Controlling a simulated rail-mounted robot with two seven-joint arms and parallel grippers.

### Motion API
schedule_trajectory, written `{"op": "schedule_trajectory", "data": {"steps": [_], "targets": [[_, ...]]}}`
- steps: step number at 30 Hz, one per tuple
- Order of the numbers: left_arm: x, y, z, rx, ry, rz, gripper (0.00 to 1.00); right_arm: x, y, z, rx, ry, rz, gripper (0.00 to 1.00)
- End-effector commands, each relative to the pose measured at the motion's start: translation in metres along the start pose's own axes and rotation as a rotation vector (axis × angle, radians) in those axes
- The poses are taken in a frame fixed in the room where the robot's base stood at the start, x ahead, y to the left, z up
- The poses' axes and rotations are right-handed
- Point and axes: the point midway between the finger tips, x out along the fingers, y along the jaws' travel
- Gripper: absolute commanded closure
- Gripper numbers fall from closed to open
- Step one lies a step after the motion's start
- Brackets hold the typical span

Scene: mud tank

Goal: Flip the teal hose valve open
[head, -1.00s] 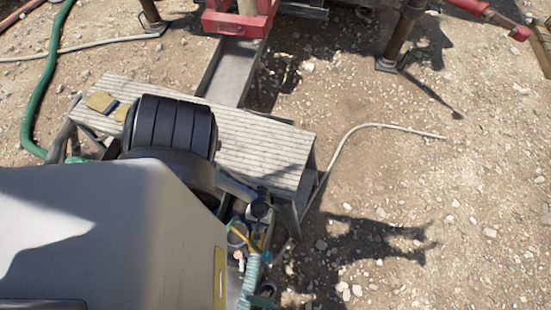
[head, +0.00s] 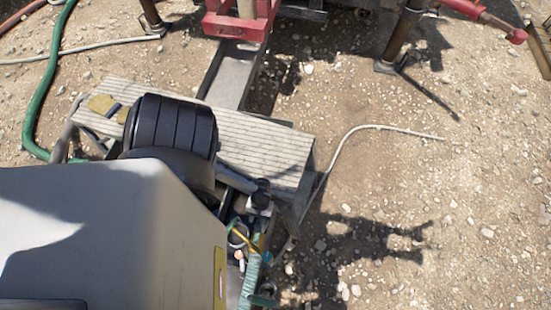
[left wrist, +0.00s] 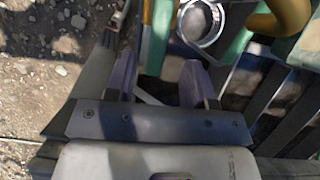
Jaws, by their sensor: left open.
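A ribbed teal hose (head: 250,284) shows at the bottom of the head view, with a small teal piece (head: 264,300) beside it; I cannot tell whether this is the valve handle. In the left wrist view a teal upright part (left wrist: 160,38) stands just beyond and between the fingertips of my left gripper (left wrist: 160,78). The gripper is open, with nothing visibly held. A grey metal ring (left wrist: 201,22) lies to the right of the teal part. No valve lever can be clearly made out. My right gripper is not in view.
A ridged grey step (head: 265,150) lies across the middle, with a tan cloth (head: 102,103) at its left end. A green hose (head: 42,100) runs at far left. A yellow curved pipe (left wrist: 285,15) sits beyond the gripper. Open gravel lies to the right.

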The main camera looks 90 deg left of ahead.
Motion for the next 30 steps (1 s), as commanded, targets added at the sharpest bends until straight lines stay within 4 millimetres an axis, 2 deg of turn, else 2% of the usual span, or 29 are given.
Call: {"op": "schedule_trajectory", "data": {"steps": [1, 3, 12, 19, 30], "targets": [[-0.015, 0.0, 0.001, 0.001, 0.001, 0.001, 0.51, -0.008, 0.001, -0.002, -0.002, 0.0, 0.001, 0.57], [-0.029, 0.0, 0.002, 0.0, 0.0, 0.0, 0.51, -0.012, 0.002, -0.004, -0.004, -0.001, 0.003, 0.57], [-0.072, 0.0, 0.001, -0.001, 0.0, 0.001, 0.51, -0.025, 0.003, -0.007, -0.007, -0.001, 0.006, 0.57], [-0.085, 0.0, 0.0, -0.001, -0.001, 0.0, 0.51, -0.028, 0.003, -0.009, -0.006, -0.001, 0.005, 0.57], [-0.086, 0.0, 0.0, -0.002, -0.001, 0.0, 0.51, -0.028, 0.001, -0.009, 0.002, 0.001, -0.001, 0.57]]}}
